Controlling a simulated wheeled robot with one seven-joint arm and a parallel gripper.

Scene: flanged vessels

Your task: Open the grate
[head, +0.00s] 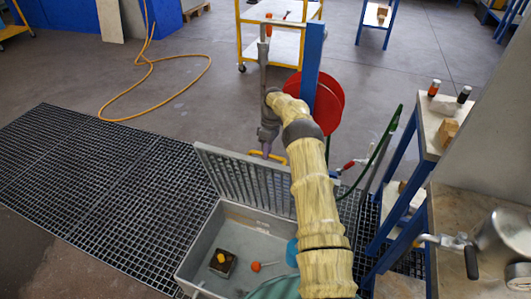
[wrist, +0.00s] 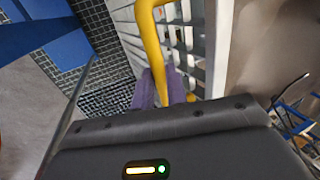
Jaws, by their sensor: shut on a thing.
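The grate (head: 225,170) is a light grey slotted panel in the head view. It stands raised and steeply tilted at the far side of a grey open box (head: 193,252). A yellow handle (head: 277,156) sits at its upper edge. My gripper (head: 267,152), with purple fingers, is at this handle and shut on it. In the wrist view the purple fingers (wrist: 164,88) close around the yellow handle (wrist: 147,18), with the grate's slats (wrist: 187,45) beside it. My arm hides the grate's right part.
The box holds a dark block (head: 222,264), an orange-ended tool (head: 256,266) and a partly hidden blue thing (head: 292,252). A red reel (head: 328,100) on a blue post (head: 313,58) stands behind my arm. A blue-legged stand (head: 400,165) is at right. Floor grating (head: 90,165) lies clear at left.

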